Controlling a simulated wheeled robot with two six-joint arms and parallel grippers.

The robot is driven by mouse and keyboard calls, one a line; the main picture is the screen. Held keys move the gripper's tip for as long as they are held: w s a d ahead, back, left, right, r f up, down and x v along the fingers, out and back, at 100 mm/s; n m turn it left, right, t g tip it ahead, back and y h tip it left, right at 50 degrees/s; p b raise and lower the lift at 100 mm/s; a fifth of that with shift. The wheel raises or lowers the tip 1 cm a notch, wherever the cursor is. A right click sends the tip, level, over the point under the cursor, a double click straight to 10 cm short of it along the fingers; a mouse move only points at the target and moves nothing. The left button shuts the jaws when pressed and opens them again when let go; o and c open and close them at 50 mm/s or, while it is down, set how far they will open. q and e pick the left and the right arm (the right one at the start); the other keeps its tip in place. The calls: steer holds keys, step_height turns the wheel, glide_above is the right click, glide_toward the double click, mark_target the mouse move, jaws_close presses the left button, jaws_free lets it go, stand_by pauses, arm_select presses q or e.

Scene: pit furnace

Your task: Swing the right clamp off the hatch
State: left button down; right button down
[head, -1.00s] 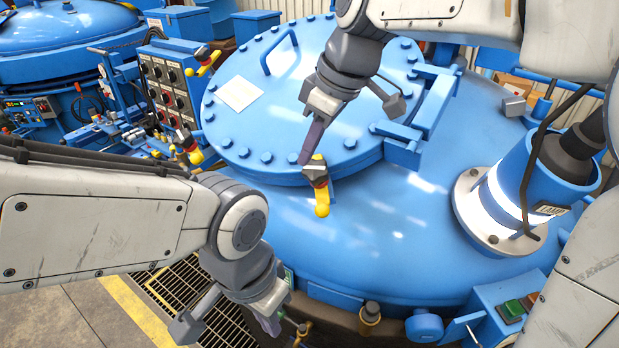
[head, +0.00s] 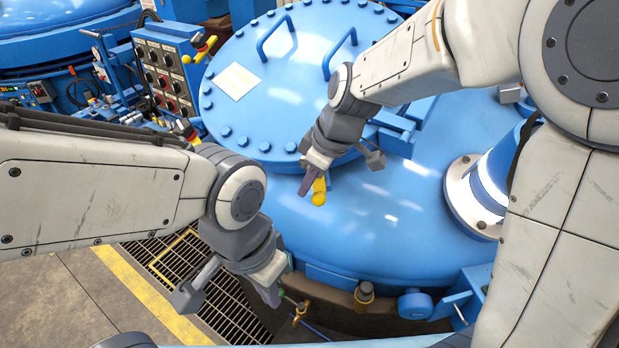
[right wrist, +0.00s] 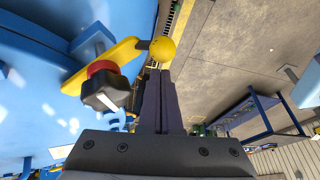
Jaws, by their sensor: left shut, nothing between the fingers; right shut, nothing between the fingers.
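The right clamp has a yellow arm with a round end (head: 319,192) at the hatch's front edge. In the right wrist view, the clamp's yellow arm (right wrist: 120,53), red collar and dark knob (right wrist: 105,90) show left of the fingers. The blue hatch (head: 290,95) is a round, bolted lid and lies closed. My right gripper (head: 306,188) is shut and empty, its fingers (right wrist: 160,75) close beside the yellow ball end; I cannot tell whether they touch. In the head view it hides the clamp's knob. My left gripper (head: 273,297) is shut and empty, low in front of the vessel.
Two more yellow-armed clamps, one far left (head: 204,47) and one front left (head: 187,130), stand by the hatch. A control box (head: 165,75) stands left. A floor grating (head: 205,285) lies below.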

arm_select(q)
steer(key=shift+r, duration=0.15)
arm_select(e)
steer(key=shift+s+d, duration=0.15)
steer(key=shift+d, duration=0.1)
